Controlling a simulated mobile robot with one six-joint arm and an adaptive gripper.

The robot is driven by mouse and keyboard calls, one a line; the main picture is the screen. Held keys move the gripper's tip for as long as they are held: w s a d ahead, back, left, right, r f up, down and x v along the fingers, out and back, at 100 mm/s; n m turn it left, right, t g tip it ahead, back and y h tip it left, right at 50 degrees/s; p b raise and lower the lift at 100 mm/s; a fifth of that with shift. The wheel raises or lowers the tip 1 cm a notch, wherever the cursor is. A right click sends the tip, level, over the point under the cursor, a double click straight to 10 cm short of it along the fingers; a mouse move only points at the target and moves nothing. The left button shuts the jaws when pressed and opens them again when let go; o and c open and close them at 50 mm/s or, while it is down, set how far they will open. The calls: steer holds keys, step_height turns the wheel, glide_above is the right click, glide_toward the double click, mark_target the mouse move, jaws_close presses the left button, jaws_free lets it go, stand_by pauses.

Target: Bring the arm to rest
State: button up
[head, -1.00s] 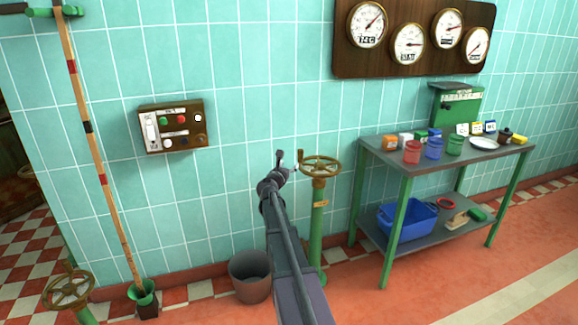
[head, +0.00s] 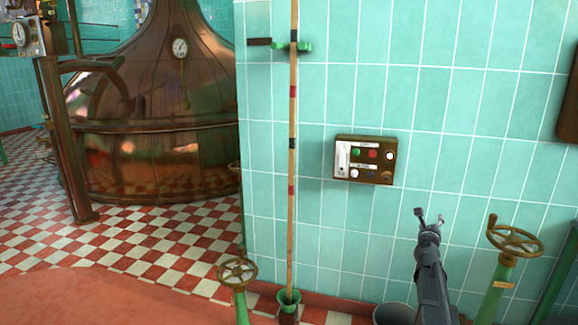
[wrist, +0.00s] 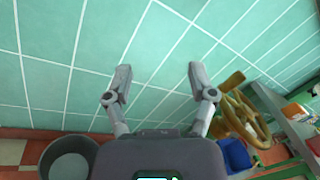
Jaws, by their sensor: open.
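My gripper (head: 430,216) is raised in front of the tiled wall, at the lower right of the head view. It is open and empty. In the wrist view my gripper (wrist: 158,80) shows its two fingers spread apart, with only tiles between them. My arm reaches up from the bottom edge of the head view, left of a brass valve wheel (head: 514,236) on a green post. The wheel also shows at the right of the wrist view (wrist: 242,120).
A control box (head: 364,160) hangs on the wall. A banded pole (head: 292,170) stands in a green cup (head: 288,300). A second valve wheel (head: 237,271) is at lower left. A grey bucket (wrist: 68,157) is below. A copper kettle (head: 150,110) stands behind.

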steer(key=s+a+f+n+g+y, duration=0.2)
steer(key=s+a+f+n+y, duration=0.15)
steer(key=a+n, duration=0.45)
steer(key=s+a+f+n+g+y, duration=0.1)
steer(key=s+a+f+n+y, duration=0.15)
steer(key=a+n+y, duration=0.55)
steer(key=s+a+f+n+g+y, duration=0.15)
steer(key=a+f+n, duration=0.35)
steer(key=a, duration=0.5)
steer(key=s+a+f+n+g+h, duration=0.1)
steer(key=s+a+f+n+g, duration=0.15)
steer(key=s+n+g, duration=0.4)
steer(key=s+a+f+n+g+h, duration=0.1)
steer(key=s+a+f+n+h, duration=0.15)
steer(key=s, duration=0.75)
steer(key=s+a+f+n+g+h, duration=0.1)
steer(key=s+f+n+g, duration=0.35)
steer(key=s, duration=0.35)
step_height(320, 180, up, 36)
steer(key=p, duration=3.5)
steer(key=shift+a+r+y, duration=0.1)
steer(key=shift+y, duration=0.15)
